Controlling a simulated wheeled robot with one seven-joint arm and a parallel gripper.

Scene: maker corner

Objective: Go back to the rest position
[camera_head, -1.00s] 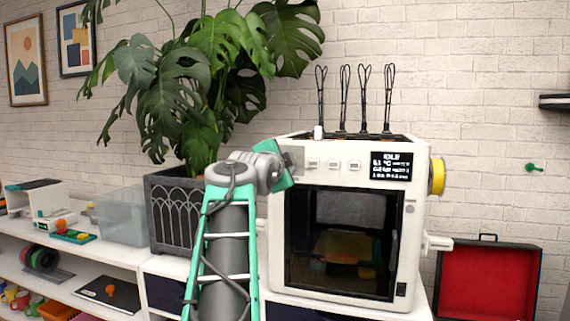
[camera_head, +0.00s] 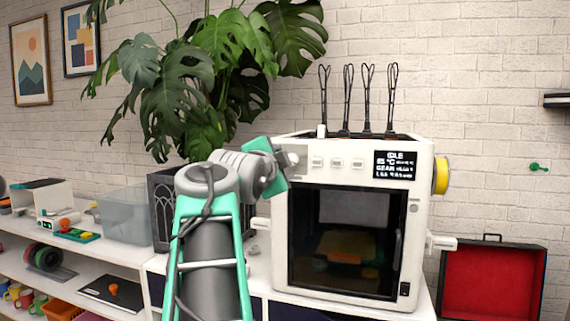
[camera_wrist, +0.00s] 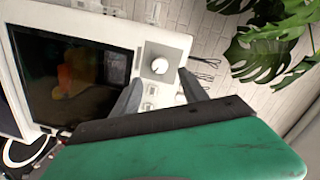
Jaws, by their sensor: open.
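My gripper (camera_head: 286,162) is at the upper left of the front of the white 3D printer (camera_head: 420,240), with its teal body beside the printer's front panel. In the wrist view my gripper's two grey fingers (camera_wrist: 160,82) stand apart with nothing between them. A round white knob (camera_wrist: 160,66) on a grey plate shows beyond the fingertips, apart from them as far as I can tell. The printer's dark door (camera_head: 345,240) is shut. Its display (camera_head: 395,165) reads IDLE. My arm rises from the bottom of the head view, bent at the elbow.
A large potted plant (camera_head: 175,95) stands close behind my arm, its leaves overhead. A clear bin (camera_head: 125,217) is left of the dark planter (camera_head: 163,210). A yellow spool (camera_head: 440,176) is on the printer's right side. An open red-lined case (camera_head: 490,285) stands at the right.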

